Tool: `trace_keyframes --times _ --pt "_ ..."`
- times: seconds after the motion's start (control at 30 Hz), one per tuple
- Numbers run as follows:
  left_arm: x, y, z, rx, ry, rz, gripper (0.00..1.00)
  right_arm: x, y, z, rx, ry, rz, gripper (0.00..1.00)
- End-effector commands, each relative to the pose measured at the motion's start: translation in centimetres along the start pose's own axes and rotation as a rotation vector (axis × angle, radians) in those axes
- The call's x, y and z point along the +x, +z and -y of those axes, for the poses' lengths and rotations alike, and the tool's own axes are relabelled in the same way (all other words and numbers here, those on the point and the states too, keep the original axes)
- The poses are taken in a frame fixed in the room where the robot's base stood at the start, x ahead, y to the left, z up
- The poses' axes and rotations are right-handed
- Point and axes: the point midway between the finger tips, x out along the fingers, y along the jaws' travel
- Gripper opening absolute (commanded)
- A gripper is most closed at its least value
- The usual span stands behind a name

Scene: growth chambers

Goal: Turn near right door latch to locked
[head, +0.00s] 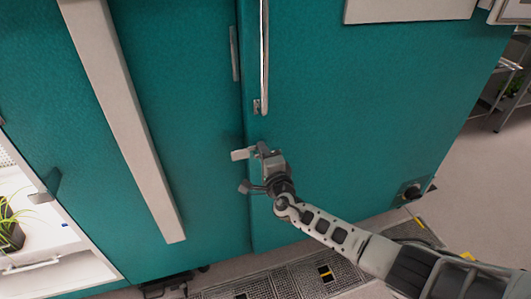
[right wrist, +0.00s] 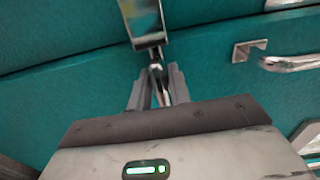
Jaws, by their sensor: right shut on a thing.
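The near right door (head: 345,110) is a large teal panel, closed up against the teal panel to its left along a vertical seam. The door latch (head: 241,154) shows as a pale metal plate sticking out to the left at the seam, roughly level. My right gripper (head: 262,160) is at the latch and hides part of it. In the right wrist view the latch (right wrist: 145,20) is a shiny plate with a narrow stem, and the stem lies between the fingers of my right gripper (right wrist: 158,84), which is shut on it. My left gripper is not in view.
A long vertical metal handle (head: 264,55) is on the door above my gripper. At the left, an open chamber (head: 60,262) holds a potted plant (head: 10,232). Floor grates (head: 290,282) lie below the door. Free floor (head: 460,180) and a shelf rack are at the right.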

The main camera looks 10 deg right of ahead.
Motion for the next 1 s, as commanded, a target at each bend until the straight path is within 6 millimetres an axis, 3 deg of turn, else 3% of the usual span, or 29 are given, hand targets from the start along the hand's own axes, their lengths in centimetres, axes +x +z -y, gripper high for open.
trace_keyframes --times 0.17,0.2,0.27,0.3,0.67,0.77,1.0 --pt "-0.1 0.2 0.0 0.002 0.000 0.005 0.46 0.0 -0.2 0.0 -0.002 -0.001 -0.004 0.00" --pt "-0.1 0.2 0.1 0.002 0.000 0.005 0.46 0.0 -0.2 0.0 -0.002 -0.001 -0.004 0.22" --pt "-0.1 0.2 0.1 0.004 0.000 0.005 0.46 0.0 -0.2 0.0 -0.001 -0.001 -0.004 0.39" --pt "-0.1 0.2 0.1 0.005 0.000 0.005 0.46 0.0 -0.2 0.0 -0.001 -0.001 -0.003 0.40" --pt "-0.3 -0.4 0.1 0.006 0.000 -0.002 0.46 -0.7 -0.1 0.1 0.002 0.001 0.000 0.40" --pt "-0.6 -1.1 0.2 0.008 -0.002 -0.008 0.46 -2.1 -0.1 0.1 0.002 0.004 0.000 0.40" --pt "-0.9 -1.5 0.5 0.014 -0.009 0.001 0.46 -7.8 -0.1 0.1 0.001 0.004 0.000 0.40"
